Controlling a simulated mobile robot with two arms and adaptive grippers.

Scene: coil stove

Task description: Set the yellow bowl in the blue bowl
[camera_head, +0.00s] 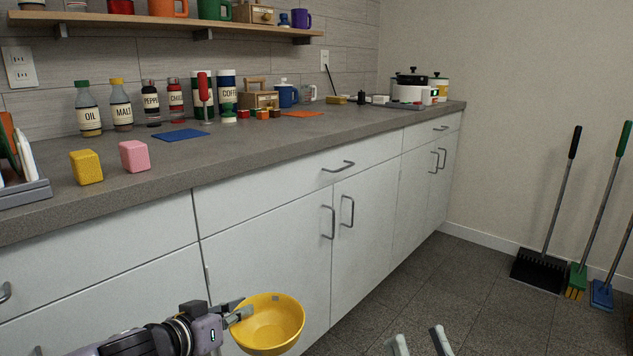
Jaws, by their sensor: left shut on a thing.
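The yellow bowl (270,325) is in the air in front of the white cabinet doors, below the counter top. It is tilted, so its inside shows. My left gripper (241,311) is shut on the left part of the bowl's rim. My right gripper (420,343) shows only its two fingertips at the bottom edge. They are apart with nothing between them. I see no blue bowl in this view.
The grey counter (230,158) holds a yellow block (86,167), a pink block (134,156), a blue mat (180,134), bottles and jars.

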